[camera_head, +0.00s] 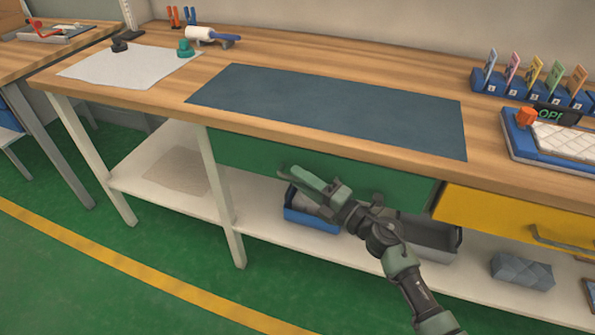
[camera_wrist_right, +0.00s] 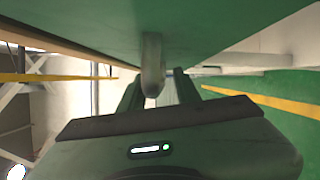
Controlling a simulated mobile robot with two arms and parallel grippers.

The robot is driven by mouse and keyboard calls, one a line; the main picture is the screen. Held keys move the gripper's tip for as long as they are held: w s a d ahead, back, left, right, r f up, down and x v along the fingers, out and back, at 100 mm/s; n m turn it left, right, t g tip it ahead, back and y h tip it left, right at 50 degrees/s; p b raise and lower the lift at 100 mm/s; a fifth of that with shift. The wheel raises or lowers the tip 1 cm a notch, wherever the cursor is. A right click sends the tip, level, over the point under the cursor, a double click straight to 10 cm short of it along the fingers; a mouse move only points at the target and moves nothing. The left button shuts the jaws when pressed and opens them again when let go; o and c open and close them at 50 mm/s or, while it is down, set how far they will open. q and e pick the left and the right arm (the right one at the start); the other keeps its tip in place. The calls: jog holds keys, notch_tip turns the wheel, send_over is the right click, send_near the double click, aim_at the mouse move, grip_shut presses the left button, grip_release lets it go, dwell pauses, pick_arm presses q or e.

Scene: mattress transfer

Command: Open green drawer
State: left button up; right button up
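The green drawer (camera_head: 240,152) is under the workbench top, and its front looks flush with the yellow drawer beside it. My right gripper (camera_head: 292,178) is in front of the green drawer and hides its handle in the head view. In the right wrist view, the grey handle (camera_wrist_right: 152,65) stands out from the green drawer front (camera_wrist_right: 215,25). It reaches between the two fingers of my right gripper (camera_wrist_right: 160,88). The fingers are apart, with a gap beside the handle; whether one finger touches it I cannot tell. My left gripper is in neither view.
The workbench top (camera_head: 120,90) carries a dark mat (camera_head: 330,105). A yellow drawer (camera_head: 500,215) with a handle is to the right. A lower shelf (camera_head: 255,215) holds a blue bin (camera_head: 312,218). A table leg (camera_head: 222,200) stands left of my right gripper. Green floor in front is free.

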jog(key=shift+a, duration=0.1)
grip_shut()
dwell(1.4)
